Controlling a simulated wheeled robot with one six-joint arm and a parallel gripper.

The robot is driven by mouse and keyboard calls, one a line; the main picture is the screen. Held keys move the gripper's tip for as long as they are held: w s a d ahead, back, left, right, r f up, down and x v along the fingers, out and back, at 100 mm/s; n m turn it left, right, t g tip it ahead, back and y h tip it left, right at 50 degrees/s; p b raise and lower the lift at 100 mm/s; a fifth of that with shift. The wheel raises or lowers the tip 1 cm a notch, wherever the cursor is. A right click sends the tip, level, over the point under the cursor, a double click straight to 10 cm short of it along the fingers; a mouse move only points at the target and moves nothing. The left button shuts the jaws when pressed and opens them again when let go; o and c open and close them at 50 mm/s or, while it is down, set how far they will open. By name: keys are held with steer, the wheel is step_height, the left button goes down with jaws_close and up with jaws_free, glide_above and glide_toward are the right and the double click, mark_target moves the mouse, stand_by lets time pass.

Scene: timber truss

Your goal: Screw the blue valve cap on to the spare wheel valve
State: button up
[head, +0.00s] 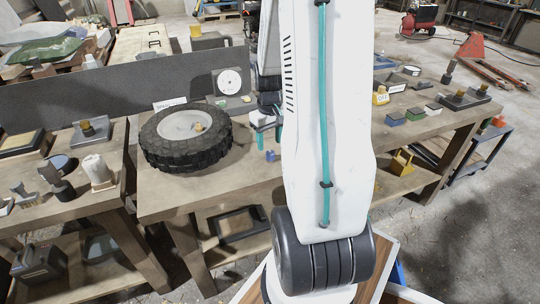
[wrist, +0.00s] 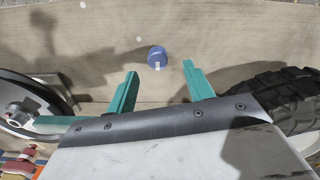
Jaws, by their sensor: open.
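The blue valve cap (head: 270,156) stands on the wooden bench just right of the spare wheel (head: 160,148). In the wrist view the cap (wrist: 157,56) shows as a small blue round piece with a pale mark, apart from the fingers. My gripper (head: 265,128) has teal fingers, points down and is open and empty above the bench near the cap. In the wrist view the fingertips (wrist: 160,72) lie either side of the cap's line. The wheel lies flat with a pale hub; a small brass-coloured piece (head: 199,127) stands on the hub, perhaps the valve.
A white dial on a grey plate (head: 230,84) stands behind the wheel, and a white label card (head: 170,104) is beside it. The tyre (wrist: 285,88) is close on the right in the wrist view. Bench around the cap (wrist: 225,35) is clear.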

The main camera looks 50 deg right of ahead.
mark_target(270, 152)
steer(key=f, duration=0.4)
steer(key=shift+d+f, duration=0.2)
steer(key=shift+f, duration=0.05)
steer(key=shift+c, duration=0.3)
steer(key=c, duration=1)
steer(key=shift+o, duration=0.2)
steer(key=shift+r, duration=0.2)
